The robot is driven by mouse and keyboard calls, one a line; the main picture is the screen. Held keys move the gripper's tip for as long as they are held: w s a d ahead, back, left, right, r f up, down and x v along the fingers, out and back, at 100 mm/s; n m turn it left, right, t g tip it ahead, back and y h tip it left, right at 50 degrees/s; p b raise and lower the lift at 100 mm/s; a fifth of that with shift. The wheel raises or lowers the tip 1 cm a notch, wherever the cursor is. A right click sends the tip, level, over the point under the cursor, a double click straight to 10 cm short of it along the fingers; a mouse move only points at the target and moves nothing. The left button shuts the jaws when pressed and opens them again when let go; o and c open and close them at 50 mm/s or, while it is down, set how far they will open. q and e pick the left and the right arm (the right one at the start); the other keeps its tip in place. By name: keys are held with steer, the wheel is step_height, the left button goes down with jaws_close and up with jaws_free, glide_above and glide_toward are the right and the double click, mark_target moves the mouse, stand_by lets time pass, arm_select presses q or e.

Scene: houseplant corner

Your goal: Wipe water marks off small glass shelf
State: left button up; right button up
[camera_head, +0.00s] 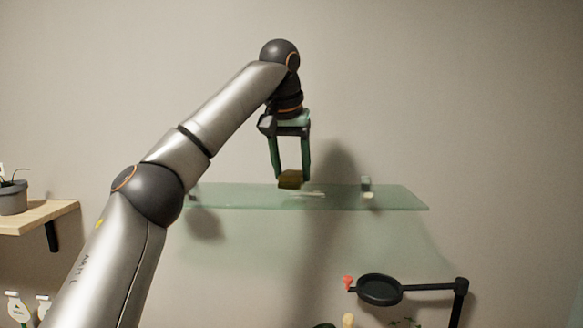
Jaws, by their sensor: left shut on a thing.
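The small glass shelf (400,200) is a greenish pane fixed to the wall in the middle of the view. A pale patch (312,194) shows on its top; I cannot tell if it is a water mark or a reflection. My right gripper is not in view.
A small bracket (366,187) stands on the shelf right of the gripper. A wooden shelf (40,216) with a grey plant pot (13,198) is at the left edge. A black arm with a round head (380,290) stands below right. The wall above is bare.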

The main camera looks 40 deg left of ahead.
arm_select(q)
steer(key=shift+f+b, duration=0.85)
steer(key=shift+f, duration=0.15)
steer(key=shift+w+d+r+p, duration=0.1)
steer(key=shift+w+d+p, duration=0.25)
steer(key=shift+d+p, duration=0.1)
steer(key=shift+w+d+p, duration=0.4)
steer(key=shift+w+d, duration=0.35)
steer(key=shift+d, duration=0.1)
steer(key=shift+w+d+f, duration=0.1)
steer(key=shift+w+d, duration=0.55)
steer(key=shift+d, duration=0.2)
steer(key=shift+w+d+f, duration=0.1)
steer(key=shift+w+d, duration=0.5)
steer(key=shift+d, duration=0.2)
steer(key=shift+a, duration=0.1)
